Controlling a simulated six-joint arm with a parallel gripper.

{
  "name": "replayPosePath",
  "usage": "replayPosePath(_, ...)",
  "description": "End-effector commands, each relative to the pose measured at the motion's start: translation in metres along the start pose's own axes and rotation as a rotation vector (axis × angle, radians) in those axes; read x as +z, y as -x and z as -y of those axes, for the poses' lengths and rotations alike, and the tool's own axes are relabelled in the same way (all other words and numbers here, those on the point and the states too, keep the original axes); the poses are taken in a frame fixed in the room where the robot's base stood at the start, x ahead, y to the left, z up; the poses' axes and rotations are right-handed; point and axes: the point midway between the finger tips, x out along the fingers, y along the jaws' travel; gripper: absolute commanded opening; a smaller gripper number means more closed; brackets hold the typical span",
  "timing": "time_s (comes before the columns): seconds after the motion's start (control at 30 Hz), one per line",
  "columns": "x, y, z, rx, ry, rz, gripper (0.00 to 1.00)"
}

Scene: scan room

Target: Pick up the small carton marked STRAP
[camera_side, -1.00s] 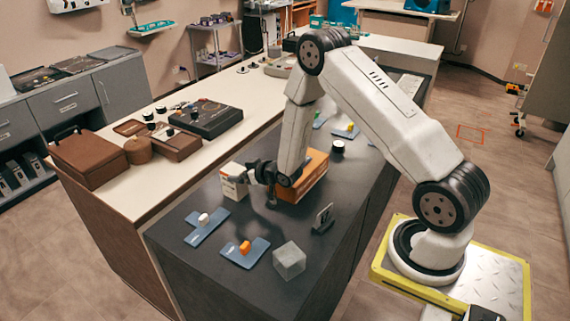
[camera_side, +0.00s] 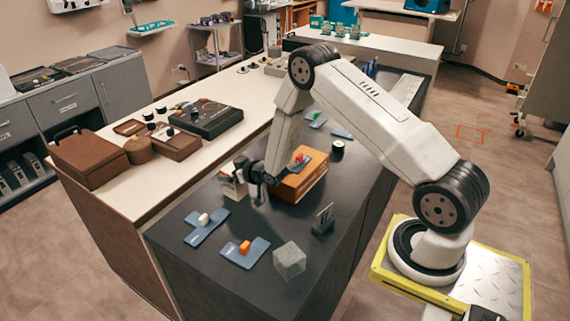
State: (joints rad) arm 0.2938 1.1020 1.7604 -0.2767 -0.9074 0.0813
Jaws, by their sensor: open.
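A small white carton (camera_side: 229,187) with an orange mark stands on the dark counter, left of a larger orange box (camera_side: 308,180). I cannot read the lettering on either, so I cannot confirm which is marked STRAP. My gripper (camera_side: 249,182) is open, with its dark fingers at the white carton's right side, hiding much of it. I cannot tell whether they touch it or straddle it. A small red and white item (camera_side: 298,161) shows on top of the orange box, partly behind my arm.
Two blue pads with a white piece (camera_side: 204,219) and an orange piece (camera_side: 245,247) lie in front. A grey cube (camera_side: 289,260), a small dark stand (camera_side: 323,220) and a black round item (camera_side: 338,148) are nearby. The dark counter (camera_side: 220,270) is bare at its front.

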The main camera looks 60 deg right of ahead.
Motion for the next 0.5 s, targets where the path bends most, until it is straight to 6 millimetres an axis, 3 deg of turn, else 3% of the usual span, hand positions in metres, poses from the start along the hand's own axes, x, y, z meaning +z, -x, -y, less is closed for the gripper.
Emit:
replayPosePath(0.23,-0.0002,0.0002,0.0,0.0,0.0,0.0,0.97)
replayPosePath(0.4,-0.0002,0.0003,0.0,0.0,0.0,0.0,0.43)
replayPosePath(0.47,-0.0002,0.0003,0.0,0.0,0.0,0.0,0.24)
replayPosePath(0.5,-0.0005,0.0002,-0.0001,0.0,0.0,-0.001,0.19)
